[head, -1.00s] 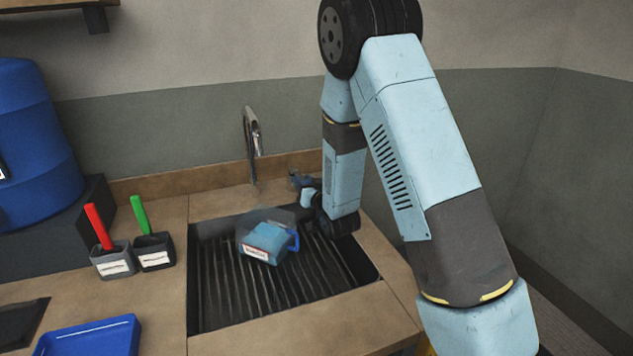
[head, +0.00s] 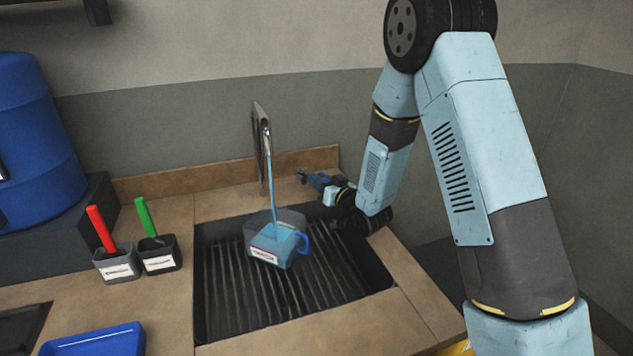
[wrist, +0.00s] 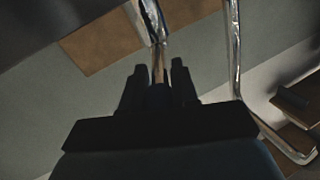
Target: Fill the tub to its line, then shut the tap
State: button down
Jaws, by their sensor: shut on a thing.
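The tap (head: 263,130) stands behind the sink, and a blue stream of water runs from its spout into the tub. The tub (head: 290,217) is a clear container with a blue handle and a white label, upright on the sink's ribbed floor. Blue water stands in its lower part; I cannot make out the fill line. My gripper (head: 312,179) is at the sink's back edge, right of the spout. In the wrist view, my gripper (wrist: 158,80) is shut on a thin part at the end of a chrome piece, seemingly the tap's lever; its fingers partly hide it.
The black sink (head: 225,310) is otherwise empty. Left of it, a grey holder (head: 117,266) has a red-handled tool and a black holder (head: 160,259) a green-handled one. A blue tray (head: 95,342) lies front left. A blue barrel (head: 38,140) stands behind.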

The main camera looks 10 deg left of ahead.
jog(key=c, duration=0.9)
grip_release()
jog(key=shift+d+f, duration=0.1)
jog(key=shift+d, duration=0.1)
jog(key=shift+o, duration=0.2)
jog(key=v, duration=0.7)
jog(key=shift+s, duration=0.25)
jog(key=shift+d, duration=0.1)
jog(key=shift+c, duration=0.2)
